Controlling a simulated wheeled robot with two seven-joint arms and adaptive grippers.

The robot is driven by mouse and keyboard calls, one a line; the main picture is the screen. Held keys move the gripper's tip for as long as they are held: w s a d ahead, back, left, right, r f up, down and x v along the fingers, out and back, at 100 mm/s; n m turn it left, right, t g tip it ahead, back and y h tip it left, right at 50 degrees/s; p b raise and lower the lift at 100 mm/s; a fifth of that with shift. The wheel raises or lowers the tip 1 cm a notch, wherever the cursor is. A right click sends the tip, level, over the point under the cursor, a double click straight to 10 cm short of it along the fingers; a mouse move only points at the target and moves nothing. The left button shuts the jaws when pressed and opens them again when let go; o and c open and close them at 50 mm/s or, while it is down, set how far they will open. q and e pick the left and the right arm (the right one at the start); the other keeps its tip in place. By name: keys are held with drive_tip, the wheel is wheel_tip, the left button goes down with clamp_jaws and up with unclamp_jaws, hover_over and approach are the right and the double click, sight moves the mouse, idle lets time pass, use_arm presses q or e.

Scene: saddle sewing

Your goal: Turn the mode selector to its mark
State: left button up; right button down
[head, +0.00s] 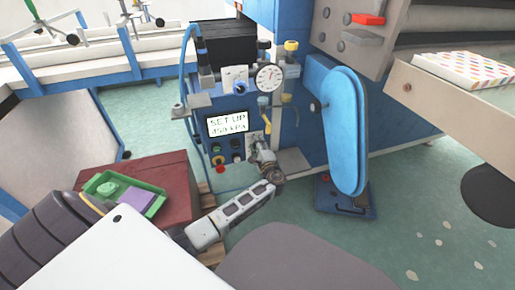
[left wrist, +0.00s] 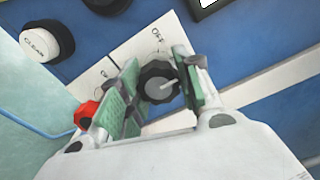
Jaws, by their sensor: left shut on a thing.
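The mode selector is a black knob (left wrist: 158,86) with a white pointer line, on a white label plate (left wrist: 178,35) in the left wrist view. The plate reads "OFF" above the knob, and another mark at its left is partly hidden. The pointer line slants toward the right of that picture, not at "OFF". My left gripper (left wrist: 160,92) has its green pads on both sides of the knob and is shut on it. In the head view my left gripper (head: 262,155) is at the blue panel, right of the display, and hides the knob. My right gripper is not in view.
The display (head: 227,123) reads "SET UP" with a kPa value. Buttons, a red knob (left wrist: 86,113) and a white "CLEAR" button (left wrist: 40,42) are near the selector. A gauge (head: 268,77) is above. A blue padded arm (head: 345,130) stands right; a green tray (head: 135,190) lies left.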

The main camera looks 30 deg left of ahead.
use_arm(q)
drive_tip(key=shift+n, duration=0.8)
drive_tip(key=shift+n+b, duration=0.4)
drive_tip(key=shift+n, duration=0.8)
drive_tip(key=n, duration=0.4)
drive_tip(key=shift+r, duration=0.1)
drive_tip(key=n, duration=0.2)
drive_tip(key=shift+n, duration=0.4)
drive_tip(key=shift+a+n, duration=0.1)
drive_tip(key=shift+n, duration=0.4)
drive_tip(key=o, duration=1)
drive_tip(key=shift+o, duration=0.2)
